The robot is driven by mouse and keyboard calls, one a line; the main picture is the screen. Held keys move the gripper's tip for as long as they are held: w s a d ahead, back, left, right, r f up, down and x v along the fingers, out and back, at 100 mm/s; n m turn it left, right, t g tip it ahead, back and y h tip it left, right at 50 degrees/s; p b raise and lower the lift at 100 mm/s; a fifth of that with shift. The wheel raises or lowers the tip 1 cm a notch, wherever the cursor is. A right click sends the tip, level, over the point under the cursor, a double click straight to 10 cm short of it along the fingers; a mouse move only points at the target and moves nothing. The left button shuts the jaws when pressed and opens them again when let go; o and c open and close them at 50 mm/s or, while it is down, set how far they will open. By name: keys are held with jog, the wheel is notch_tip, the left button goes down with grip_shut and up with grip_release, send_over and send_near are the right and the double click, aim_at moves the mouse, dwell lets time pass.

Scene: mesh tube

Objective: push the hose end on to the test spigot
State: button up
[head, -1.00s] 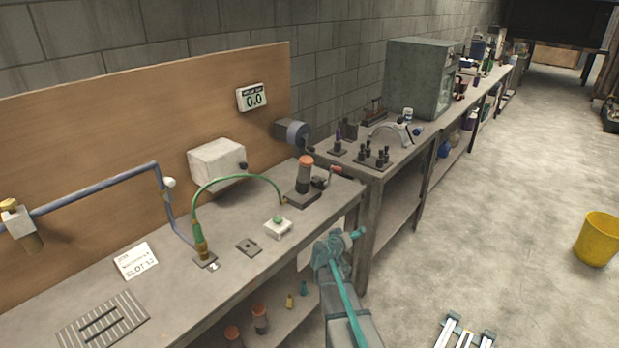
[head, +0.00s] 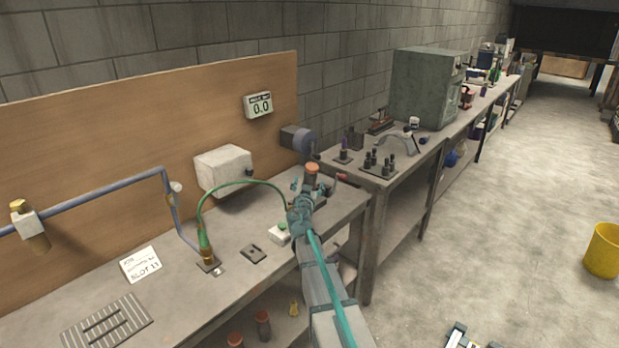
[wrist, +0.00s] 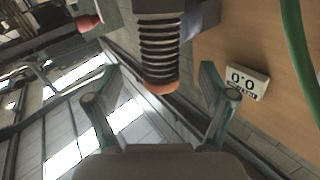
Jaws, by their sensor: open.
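The green hose (head: 241,183) arches over the bench. Its left end (head: 204,240) stands upright at a brass fitting on a small plate (head: 208,265); I cannot tell whether it is pushed on. Its right end runs toward the hand pump and is hidden behind my arm. I cannot tell which fitting is the test spigot. My gripper (head: 308,188) is open at the pump's orange-topped cylinder (head: 312,169). In the wrist view, the cylinder's dark ribbed body and orange end (wrist: 160,86) show between the spread fingers; contact is not clear.
A blue pipe (head: 110,187) runs along the wooden board. The display (head: 258,105) reads 0.0. A second bench (head: 392,182) stands to the right.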

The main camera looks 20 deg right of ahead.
aim_at(310, 179)
jog(key=shift+p+x, duration=1.2)
jog(key=shift+x, duration=1.85)
jog(key=c, duration=1.5)
jog(key=shift+o, duration=0.2)
jog(key=shift+r, duration=0.1)
notch_tip(310, 179, up, 10)
jog(key=shift+f, duration=0.15)
jog(key=shift+w+f+n+y+p, duration=0.4)
jog(key=shift+f+p, duration=0.2)
jog(key=shift+p, duration=0.55)
jog(key=f+p, duration=0.2)
jog(key=w+f+n+g+y+p, duration=0.1)
jog(key=p, duration=0.2)
jog(key=shift+a+f+n, duration=0.2)
jog(key=shift+f+n, duration=0.1)
jog(key=shift+f, duration=0.1)
